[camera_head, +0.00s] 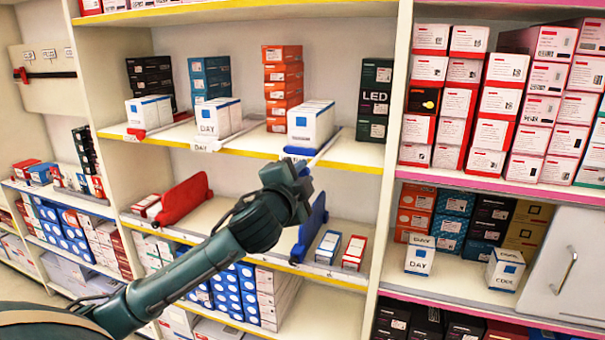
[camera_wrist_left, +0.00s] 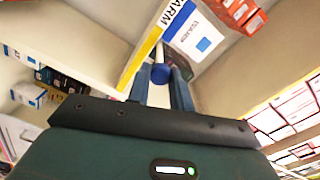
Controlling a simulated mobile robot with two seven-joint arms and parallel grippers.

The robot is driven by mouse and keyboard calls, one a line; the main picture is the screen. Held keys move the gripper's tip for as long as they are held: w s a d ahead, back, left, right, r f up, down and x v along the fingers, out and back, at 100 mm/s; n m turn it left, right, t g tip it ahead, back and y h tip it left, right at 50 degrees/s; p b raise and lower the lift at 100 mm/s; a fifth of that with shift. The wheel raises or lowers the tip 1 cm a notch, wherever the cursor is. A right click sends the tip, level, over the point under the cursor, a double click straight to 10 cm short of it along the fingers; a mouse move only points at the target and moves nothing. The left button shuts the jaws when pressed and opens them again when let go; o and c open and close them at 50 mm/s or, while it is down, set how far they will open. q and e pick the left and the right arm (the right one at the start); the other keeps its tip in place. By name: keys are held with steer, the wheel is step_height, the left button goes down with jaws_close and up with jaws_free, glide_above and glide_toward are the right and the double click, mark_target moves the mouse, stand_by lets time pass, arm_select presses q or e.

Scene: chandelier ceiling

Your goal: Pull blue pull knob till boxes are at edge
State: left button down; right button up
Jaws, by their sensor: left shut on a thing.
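The blue pull knob (camera_wrist_left: 160,73) shows in the left wrist view between the two fingers of my left gripper (camera_wrist_left: 161,80), at the yellow shelf edge. In the head view my left gripper (camera_head: 298,168) is in front of the upper middle shelf edge, and the arm hides the knob. My left gripper is shut on the knob. White boxes (camera_head: 310,125) with a blue square stand just above it on that shelf; one box (camera_wrist_left: 203,44) shows in the wrist view behind the knob. My right gripper is not in view.
A red divider (camera_head: 183,200) and a blue divider (camera_head: 311,226) stand on the shelf below, close to my arm. Other white boxes (camera_head: 218,118) stand left on the upper shelf. Orange boxes (camera_head: 283,85) and a black LED box (camera_head: 375,98) stand behind. A pink-edged shelf unit is at right.

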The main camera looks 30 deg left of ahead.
arm_select(q)
steer(key=shift+w, duration=0.1)
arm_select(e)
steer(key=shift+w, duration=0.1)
arm_select(q)
steer(key=c, duration=1.2)
jaws_free()
steer(key=shift+c, duration=0.2)
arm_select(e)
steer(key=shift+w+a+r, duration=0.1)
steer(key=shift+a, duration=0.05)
arm_select(q)
steer(key=p+v, duration=0.7)
steer(key=v, duration=0.6)
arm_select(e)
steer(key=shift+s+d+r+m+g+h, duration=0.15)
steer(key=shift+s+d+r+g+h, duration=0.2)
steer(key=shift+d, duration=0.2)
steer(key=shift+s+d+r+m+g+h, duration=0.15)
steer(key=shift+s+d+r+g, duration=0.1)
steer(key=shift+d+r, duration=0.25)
arm_select(q)
steer(key=shift+a+f, duration=0.1)
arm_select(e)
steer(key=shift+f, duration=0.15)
